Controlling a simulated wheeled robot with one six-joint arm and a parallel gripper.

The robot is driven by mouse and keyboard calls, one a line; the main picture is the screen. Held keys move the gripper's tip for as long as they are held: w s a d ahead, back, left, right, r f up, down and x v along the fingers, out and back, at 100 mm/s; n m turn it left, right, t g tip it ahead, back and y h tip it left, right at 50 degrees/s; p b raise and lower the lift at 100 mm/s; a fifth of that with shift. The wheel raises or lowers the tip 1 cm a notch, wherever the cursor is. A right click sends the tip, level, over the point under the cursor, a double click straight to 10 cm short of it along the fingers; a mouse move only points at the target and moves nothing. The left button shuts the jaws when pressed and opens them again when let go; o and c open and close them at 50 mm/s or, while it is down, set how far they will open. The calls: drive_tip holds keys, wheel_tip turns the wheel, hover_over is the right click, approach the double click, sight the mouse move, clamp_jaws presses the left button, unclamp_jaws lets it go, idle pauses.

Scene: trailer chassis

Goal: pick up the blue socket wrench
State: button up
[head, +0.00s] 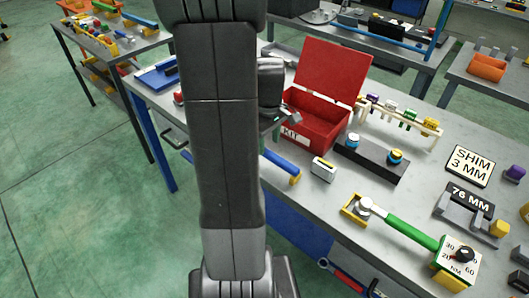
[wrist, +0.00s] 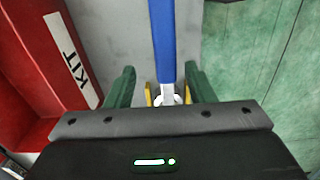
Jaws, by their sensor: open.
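The blue socket wrench (wrist: 162,45) lies lengthwise in the wrist view, its blue handle running up out of the top edge. Its bare metal end (wrist: 167,94) is near my gripper, with yellow pieces of a holder (wrist: 150,94) beside it. My gripper (wrist: 161,78) is open, with one green finger on each side of the wrench and a gap on both sides.
The open red KIT box (head: 320,118) stands just behind the wrench and shows at left in the wrist view (wrist: 35,70). A small grey-white block (head: 323,169) lies right of the handle. A green-handled wrench (head: 410,232) lies further right. The bench's front edge is close.

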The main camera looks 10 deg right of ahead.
sight(268, 151)
drive_tip(key=f, duration=0.4)
drive_tip(key=shift+s+a+f+p, duration=0.2)
drive_tip(key=shift+s+f+p, duration=0.1)
drive_tip(key=shift+s+f, duration=0.05)
drive_tip(key=shift+f, duration=0.55)
clamp_jaws()
